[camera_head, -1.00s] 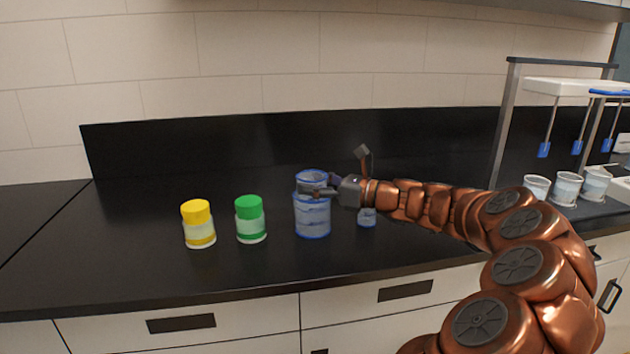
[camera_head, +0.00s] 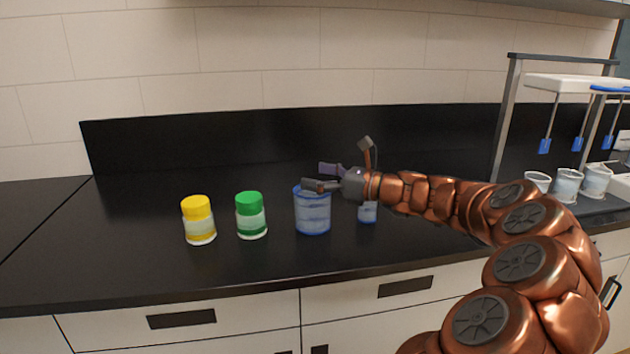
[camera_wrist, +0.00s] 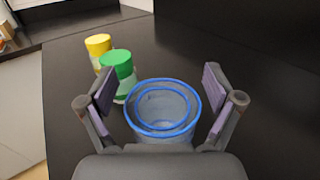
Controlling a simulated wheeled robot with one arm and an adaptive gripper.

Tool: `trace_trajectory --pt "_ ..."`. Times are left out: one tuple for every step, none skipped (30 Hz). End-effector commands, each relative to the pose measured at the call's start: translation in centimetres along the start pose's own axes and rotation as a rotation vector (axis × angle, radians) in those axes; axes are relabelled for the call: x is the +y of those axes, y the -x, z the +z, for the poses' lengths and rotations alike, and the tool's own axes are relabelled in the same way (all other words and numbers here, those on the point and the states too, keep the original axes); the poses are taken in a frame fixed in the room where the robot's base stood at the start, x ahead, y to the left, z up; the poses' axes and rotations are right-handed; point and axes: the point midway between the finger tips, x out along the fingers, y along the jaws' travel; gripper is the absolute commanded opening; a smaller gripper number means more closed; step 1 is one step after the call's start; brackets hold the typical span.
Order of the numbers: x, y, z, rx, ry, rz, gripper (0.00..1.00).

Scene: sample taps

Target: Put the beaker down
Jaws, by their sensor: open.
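A large clear beaker with a blue rim (camera_head: 312,214) stands upright on the black counter. In the wrist view, a smaller blue-rimmed beaker (camera_wrist: 164,110) sits inside the large one, its rim within the larger rim. In the head view the smaller one cannot be told apart through the wall. My gripper (camera_head: 318,176) is open just above the large beaker's rim. In the wrist view its fingers are spread wide, one on each side of the two rims, with nothing between the pads.
A green-capped jar (camera_head: 250,216) and a yellow-capped jar (camera_head: 199,220) stand left of the large beaker. Another small beaker (camera_head: 368,212) stands to its right, partly behind my arm. A rack (camera_head: 510,120) with several cups is at the far right. The left counter is clear.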

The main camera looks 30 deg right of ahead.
Motion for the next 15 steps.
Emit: trace_trajectory --pt "-0.2 1.1 0.1 -0.002 -0.001 -0.005 0.91" --pt "-0.2 1.7 0.1 -0.002 0.000 -0.005 0.91" --pt "-0.1 2.4 0.1 -0.002 -0.001 -0.005 0.91" --pt "-0.1 3.0 0.1 -0.002 -0.001 -0.005 0.91" --pt "-0.2 3.6 0.0 -0.001 -0.001 -0.006 0.91" --pt "-0.2 4.4 0.0 0.000 -0.001 -0.007 0.91" --pt "-0.2 5.0 0.0 0.000 -0.001 -0.008 0.91" --pt "-0.2 5.6 0.0 0.000 -0.001 -0.007 0.91" --pt "-0.1 6.3 0.0 0.000 0.000 -0.006 0.91" --pt "-0.1 6.9 0.0 -0.001 0.000 -0.005 0.91" --pt "-0.1 7.4 0.0 -0.001 0.000 -0.004 0.91" --pt "-0.1 8.1 0.0 0.000 -0.001 -0.005 0.91" --pt "-0.1 8.6 0.0 0.000 -0.001 -0.006 0.91" --pt "-0.1 9.0 0.0 0.000 -0.001 -0.006 0.91" --pt "-0.1 9.5 0.0 -0.001 -0.001 -0.006 0.91"
